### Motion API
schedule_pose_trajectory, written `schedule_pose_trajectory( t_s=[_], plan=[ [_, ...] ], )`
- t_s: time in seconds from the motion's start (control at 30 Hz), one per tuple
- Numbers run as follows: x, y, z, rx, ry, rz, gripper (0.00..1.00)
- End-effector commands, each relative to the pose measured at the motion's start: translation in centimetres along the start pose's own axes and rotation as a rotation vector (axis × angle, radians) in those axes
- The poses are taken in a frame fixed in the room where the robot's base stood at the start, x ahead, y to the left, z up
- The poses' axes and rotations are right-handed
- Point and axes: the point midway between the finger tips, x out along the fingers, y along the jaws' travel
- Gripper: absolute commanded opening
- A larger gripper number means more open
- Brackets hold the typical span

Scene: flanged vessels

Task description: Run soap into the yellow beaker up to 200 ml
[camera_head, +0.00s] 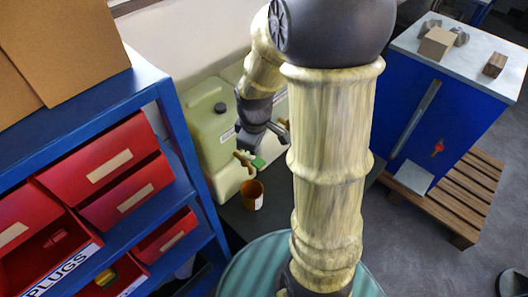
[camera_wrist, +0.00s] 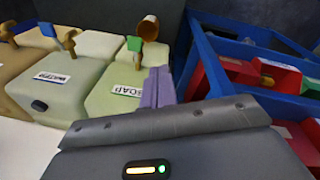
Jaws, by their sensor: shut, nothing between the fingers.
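The pale green soap container (camera_head: 212,125) stands beside the blue shelf; its SOAP label (camera_wrist: 127,90) is readable in the wrist view. Its brass tap (camera_head: 243,159) has a green handle (camera_head: 258,162), which also shows in the wrist view (camera_wrist: 134,44). The yellow-orange beaker (camera_head: 252,196) stands below and in front of the tap; it also shows in the wrist view (camera_wrist: 148,28). I cannot read its level or tell whether it holds liquid. My gripper (camera_head: 280,132) is shut and empty, close to the container and above the tap handle. In the wrist view a purple finger (camera_wrist: 158,88) overlaps the soap container.
A second container (camera_wrist: 48,85) with its own tap stands alongside the soap. The blue shelf (camera_head: 165,100) with red bins (camera_head: 105,160) is close on the left. A blue cabinet (camera_head: 445,115) stands on a wooden pallet (camera_head: 465,200) at right. My arm hides the middle.

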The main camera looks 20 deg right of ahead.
Motion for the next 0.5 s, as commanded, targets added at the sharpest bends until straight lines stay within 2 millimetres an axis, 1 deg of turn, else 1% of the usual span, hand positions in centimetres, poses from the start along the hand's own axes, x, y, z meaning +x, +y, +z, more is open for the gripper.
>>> schedule_pose_trajectory(
  t_s=[0.03, 0.1, 0.27, 0.5],
  plan=[
    [0.3, 0.9, -0.2, -0.080, -0.009, -0.008, 0.00],
    [0.9, 2.0, -0.4, -0.212, -0.019, -0.021, 0.00],
    [2.6, 4.5, -0.8, -0.516, -0.030, -0.057, 0.00],
    [5.2, 8.1, -0.9, -0.951, -0.023, -0.116, 0.00]
  ],
)
